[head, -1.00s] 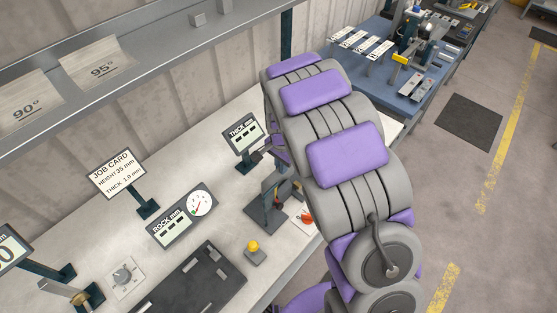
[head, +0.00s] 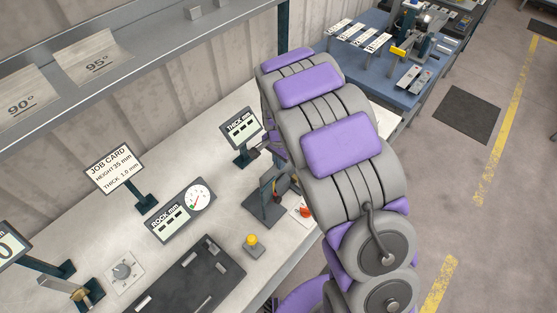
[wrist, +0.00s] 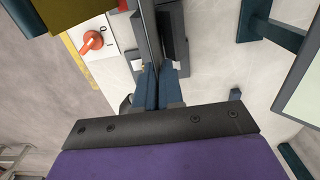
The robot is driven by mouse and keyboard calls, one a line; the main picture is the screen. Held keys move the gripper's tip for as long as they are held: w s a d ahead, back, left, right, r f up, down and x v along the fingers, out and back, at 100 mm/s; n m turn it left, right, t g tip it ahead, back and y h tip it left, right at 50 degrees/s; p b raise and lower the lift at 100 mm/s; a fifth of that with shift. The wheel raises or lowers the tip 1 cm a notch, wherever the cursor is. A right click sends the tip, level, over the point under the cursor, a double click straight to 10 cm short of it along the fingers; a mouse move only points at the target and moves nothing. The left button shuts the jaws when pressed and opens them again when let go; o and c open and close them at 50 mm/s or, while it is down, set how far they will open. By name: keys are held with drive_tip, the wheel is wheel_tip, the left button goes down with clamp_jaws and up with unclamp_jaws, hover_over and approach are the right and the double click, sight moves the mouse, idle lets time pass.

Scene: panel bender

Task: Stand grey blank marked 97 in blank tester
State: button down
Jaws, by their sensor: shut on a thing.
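My gripper (wrist: 157,72) shows in the wrist view with its blue fingers close together. It is shut on a thin grey blank (wrist: 150,30), seen nearly edge-on; its mark 97 cannot be read. In the head view my arm covers most of the gripper and the blank. The dark stand that looks like the blank tester (head: 266,206) is on the bench just below the gripper. Its dark upright (wrist: 174,30) is close beside the blank in the wrist view. I cannot tell whether the blank touches it.
A THICK mm display (head: 241,128) stands behind the tester. An orange rotary switch (head: 304,211) is at its right, also in the wrist view (wrist: 92,40). A yellow button (head: 253,241), ROCK mm gauge (head: 182,212) and job card (head: 114,168) are nearby. A blue table (head: 398,92) holds several blanks.

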drive_tip(key=shift+a, duration=0.3)
drive_tip(key=shift+d+f, duration=0.15)
drive_tip(key=shift+d, duration=0.05)
drive_tip(key=c, duration=1.4)
unclamp_jaws()
drive_tip(key=shift+c, duration=0.2)
drive_tip(key=shift+o, duration=1.3)
drive_tip(key=shift+a, duration=0.1)
wheel_tip(320, 180, up, 17)
